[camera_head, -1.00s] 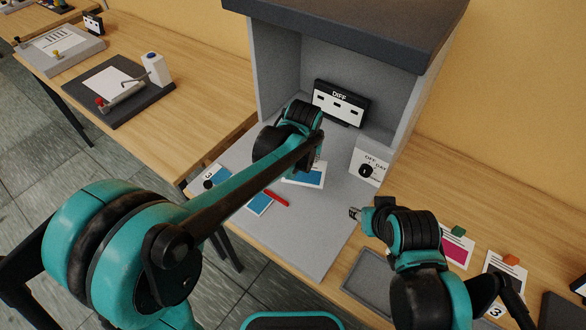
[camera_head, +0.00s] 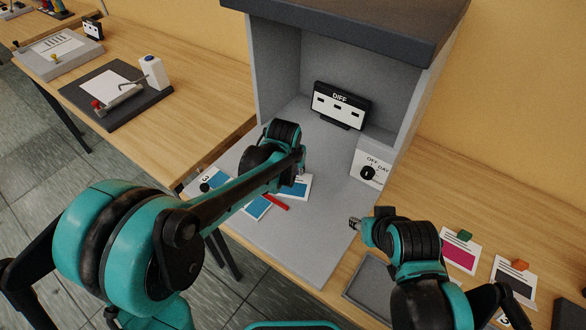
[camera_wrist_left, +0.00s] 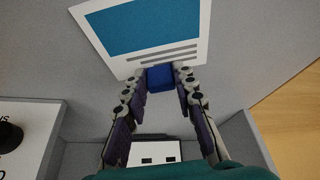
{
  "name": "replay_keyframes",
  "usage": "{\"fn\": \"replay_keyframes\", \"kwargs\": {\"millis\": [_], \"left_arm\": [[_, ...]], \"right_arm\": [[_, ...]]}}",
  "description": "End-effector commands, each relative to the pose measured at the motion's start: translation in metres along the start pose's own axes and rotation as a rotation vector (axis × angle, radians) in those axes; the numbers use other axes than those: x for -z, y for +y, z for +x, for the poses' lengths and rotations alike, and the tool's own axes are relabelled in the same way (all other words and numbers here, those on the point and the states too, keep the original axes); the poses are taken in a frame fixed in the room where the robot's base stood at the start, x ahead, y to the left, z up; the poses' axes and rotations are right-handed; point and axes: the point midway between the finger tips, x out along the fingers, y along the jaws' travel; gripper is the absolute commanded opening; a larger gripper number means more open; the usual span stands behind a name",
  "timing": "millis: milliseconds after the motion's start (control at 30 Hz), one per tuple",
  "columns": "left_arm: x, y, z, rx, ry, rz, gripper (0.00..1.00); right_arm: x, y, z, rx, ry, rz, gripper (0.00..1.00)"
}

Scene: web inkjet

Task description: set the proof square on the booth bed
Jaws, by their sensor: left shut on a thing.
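My left gripper (camera_head: 300,172) is shut on the blue block handle (camera_wrist_left: 160,78) of a white proof square (camera_wrist_left: 145,35) with a large blue patch and grey lines. In the head view, this proof square (camera_head: 296,187) is partly hidden under the gripper, over the grey booth bed (camera_head: 318,232). I cannot tell whether it touches the bed. My right gripper (camera_head: 355,223) is above the bed's right edge with nothing visible in it; its jaw opening is too small to judge.
The DIFF display (camera_head: 340,105) and an OFF/DAY dial box (camera_head: 370,168) stand behind. A grey tray (camera_head: 368,280) is at the front right.

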Motion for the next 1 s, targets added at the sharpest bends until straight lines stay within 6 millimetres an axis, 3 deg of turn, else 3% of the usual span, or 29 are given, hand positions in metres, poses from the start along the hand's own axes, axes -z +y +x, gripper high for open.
{"fn": "replay_keyframes", "kwargs": {"millis": [33,100,467,567,1000], "left_arm": [[-0.001,0.0,0.001,0.0,0.0,0.0,0.32],[0.0,0.0,0.001,0.0,0.0,0.0,0.47],[0.001,0.0,-0.003,0.0,0.0,0.0,0.47],[0.002,0.0,-0.016,0.0,0.0,0.0,0.47],[0.002,0.0,-0.106,0.0,0.0,0.0,0.47]], "right_arm": [[-0.001,0.0,0.001,0.0,0.0,0.0,0.4],[-0.001,0.0,0.001,0.0,0.0,0.0,0.4],[0.002,0.0,-0.002,0.0,0.0,0.0,0.4],[0.004,0.0,-0.006,0.0,0.0,0.0,0.4],[0.024,0.0,-0.033,0.0,0.0,0.0,0.4]]}}
